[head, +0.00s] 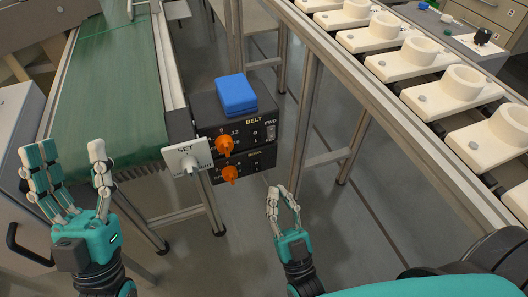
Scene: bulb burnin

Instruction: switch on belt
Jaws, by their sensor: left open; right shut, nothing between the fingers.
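The green conveyor belt (115,80) runs away from me at the left. At its near right corner hangs a black control box labelled BELT (245,130), with an orange knob (225,145) and a small light switch (270,132) marked FWD at its right. A second black box with an orange knob (230,174) sits just below it. My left gripper (68,178) is open and empty at the near left end of the belt. My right gripper (283,196) is shut and empty, below and right of the boxes, apart from them.
A blue box (236,94) lies on top of the belt control box. A white plate labelled SET (188,158) with a white knob juts out left of the boxes. A rack of white ring sockets (421,57) runs along the right. Open floor lies between.

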